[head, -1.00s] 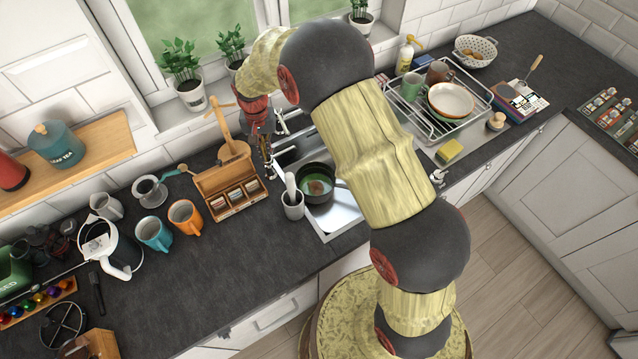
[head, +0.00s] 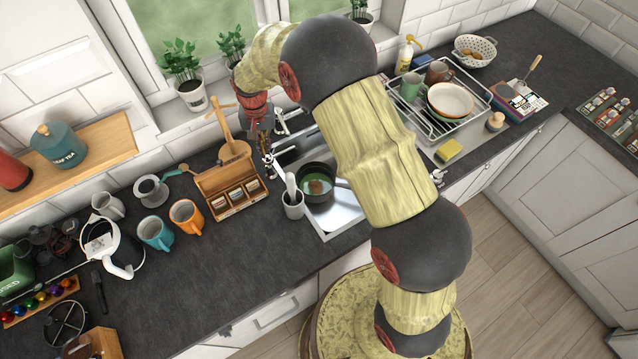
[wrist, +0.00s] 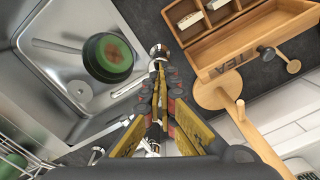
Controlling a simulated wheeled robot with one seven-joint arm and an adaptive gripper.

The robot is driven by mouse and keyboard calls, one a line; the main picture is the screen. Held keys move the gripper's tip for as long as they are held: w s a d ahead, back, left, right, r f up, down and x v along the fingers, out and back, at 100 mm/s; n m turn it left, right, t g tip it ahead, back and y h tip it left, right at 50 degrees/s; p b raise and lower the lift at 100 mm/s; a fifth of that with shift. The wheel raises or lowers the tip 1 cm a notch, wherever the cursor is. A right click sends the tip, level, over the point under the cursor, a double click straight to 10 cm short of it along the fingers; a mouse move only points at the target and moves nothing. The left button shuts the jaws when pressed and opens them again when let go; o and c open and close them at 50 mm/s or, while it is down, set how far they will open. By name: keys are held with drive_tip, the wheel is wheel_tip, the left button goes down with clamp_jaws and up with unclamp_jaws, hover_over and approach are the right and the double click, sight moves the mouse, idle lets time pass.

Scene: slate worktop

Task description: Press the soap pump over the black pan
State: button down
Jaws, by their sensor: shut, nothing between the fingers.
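The black pan (head: 318,191) sits in the left part of the sink, with green and brown inside it. It also shows in the wrist view (wrist: 100,70), left of my fingers. My gripper (head: 268,148) points down behind the pan, at the back edge of the sink. In the wrist view my gripper (wrist: 158,72) is shut and empty. A chrome fitting (wrist: 158,50) shows right at the fingertips, partly hidden by them. I cannot tell for sure whether it is the soap pump or tap hardware, or whether the fingers touch it.
A wooden tea box (head: 232,194) stands close to the left of my gripper, with a wooden stand (head: 234,150) behind it. A dish rack (head: 440,125) is to the right.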

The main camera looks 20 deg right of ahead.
drive_tip(key=shift+r+p, duration=1.25)
drive_tip(key=shift+r, duration=1.35)
drive_tip(key=shift+r, duration=0.1)
drive_tip(key=s+d+r+n+t+b, duration=0.25)
drive_tip(key=s+d+r+b, duration=0.55)
drive_tip(key=s+r, duration=0.4)
drive_tip(key=s+d+f+t+b, duration=0.1)
drive_tip(key=s+b, duration=0.3)
drive_tip(key=s, duration=0.6)
drive_tip(key=s+d+f+n+t+b, duration=0.1)
drive_tip(key=s+d+t+b, duration=0.1)
drive_tip(key=s, duration=0.8)
drive_tip(key=d+b, duration=0.1)
drive_tip(key=b, duration=0.1)
drive_tip(key=shift+s+d+f+b, duration=0.15)
drive_tip(key=shift+d+f+b, duration=0.15)
drive_tip(key=shift+b, duration=0.1)
drive_tip(key=c, duration=2.6)
unclamp_jaws()
